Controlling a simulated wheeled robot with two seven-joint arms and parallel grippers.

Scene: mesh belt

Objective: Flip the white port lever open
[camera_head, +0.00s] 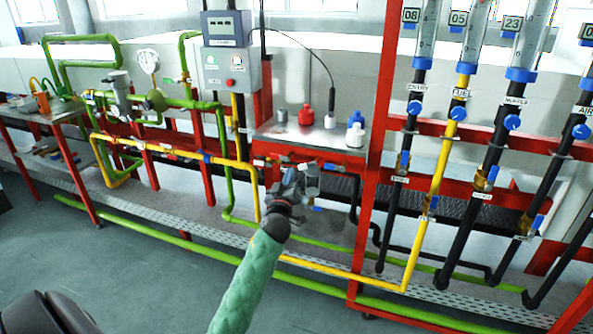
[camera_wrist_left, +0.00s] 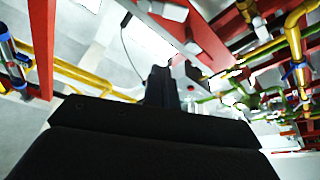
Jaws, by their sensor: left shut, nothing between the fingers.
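My left gripper (camera_head: 298,174) is in front of the red-framed bench, close to the small valves and pipe fittings under its front edge. In the left wrist view its dark fingers (camera_wrist_left: 160,78) are together, with nothing seen between them. I cannot make out the white port lever for certain; the small fittings around the gripper are partly hidden by it. Whether the fingers touch any fitting cannot be told. My right gripper is in neither view.
The metal bench top (camera_head: 270,130) holds a red bottle (camera_head: 306,116), white bottles (camera_head: 355,136) and a dark probe. A red post (camera_head: 377,130) stands to the right, before several flow tubes. A yellow pipe (camera_head: 330,276) runs low in front. A grey control box (camera_head: 222,68) is behind.

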